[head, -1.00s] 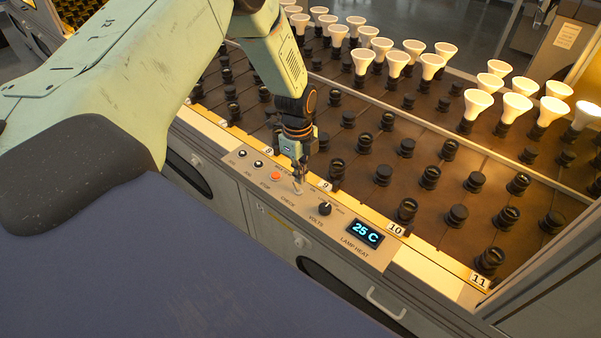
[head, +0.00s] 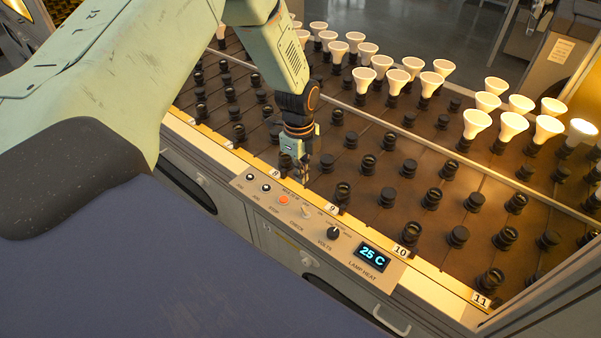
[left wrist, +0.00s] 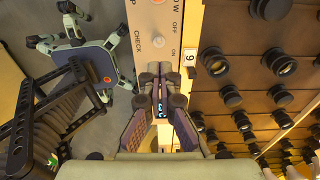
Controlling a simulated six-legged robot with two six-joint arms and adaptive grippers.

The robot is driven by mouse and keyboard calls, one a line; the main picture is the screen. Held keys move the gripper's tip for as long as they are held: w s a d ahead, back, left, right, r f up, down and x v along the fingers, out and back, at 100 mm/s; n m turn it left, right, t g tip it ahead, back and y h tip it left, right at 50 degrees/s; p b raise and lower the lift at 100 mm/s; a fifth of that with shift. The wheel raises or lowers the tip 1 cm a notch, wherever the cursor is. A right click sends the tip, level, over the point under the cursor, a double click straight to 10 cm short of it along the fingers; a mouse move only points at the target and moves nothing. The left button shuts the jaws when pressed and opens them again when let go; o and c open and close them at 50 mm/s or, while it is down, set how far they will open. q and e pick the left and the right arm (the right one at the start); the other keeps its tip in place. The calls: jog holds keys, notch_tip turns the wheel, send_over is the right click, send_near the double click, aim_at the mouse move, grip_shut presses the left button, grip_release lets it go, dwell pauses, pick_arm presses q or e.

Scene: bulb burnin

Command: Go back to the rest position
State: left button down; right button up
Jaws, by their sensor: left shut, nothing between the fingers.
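My left gripper (head: 304,177) is shut and empty in the head view. It hangs beside the control panel (head: 318,227), over the front edge of the socket board near label 8. In the left wrist view my left gripper (left wrist: 160,115) has its fingers together over the panel edge, close to the CHECK switch (left wrist: 158,40). In the head view the CHECK switch (head: 306,211) stands clear of the fingers. My right gripper is in neither view.
The socket board (head: 385,226) holds several black sockets. White lamps (head: 476,122) stand in its far rows. The panel carries a red STOP button (head: 284,200), a VOLTS knob (head: 333,233) and a display (head: 371,256) reading 25 C. A metal handle (head: 391,321) sticks out below.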

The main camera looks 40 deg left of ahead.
pick_arm(q)
jog(key=shift+r, duration=0.6)
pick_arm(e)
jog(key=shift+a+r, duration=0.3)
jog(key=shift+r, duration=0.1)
pick_arm(q)
jog(key=shift+a+f, duration=0.1)
jog(key=shift+a, duration=0.1)
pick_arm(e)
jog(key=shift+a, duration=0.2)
pick_arm(q)
jog(key=s+d+f+n+t+b, duration=0.25)
jog(key=s+f+n, duration=0.25)
jog(key=n, duration=0.3)
jog(key=s+d+f+n+t+b, duration=0.1)
jog(key=s+d+f+n+b, duration=0.1)
jog(key=s+d+f+n, duration=0.45)
jog(key=s+f+n+g+b, duration=0.1)
jog(key=s+f+b, duration=0.3)
jog(key=s, duration=0.6)
jog(key=s+f+n+g+b, duration=0.2)
jog(key=s+f+n+b, duration=0.1)
jog(key=s, duration=0.7)
jog(key=shift+d+f+n+y+b, duration=0.35)
jog(key=shift+f+b, duration=0.3)
jog(key=shift+f, duration=0.3)
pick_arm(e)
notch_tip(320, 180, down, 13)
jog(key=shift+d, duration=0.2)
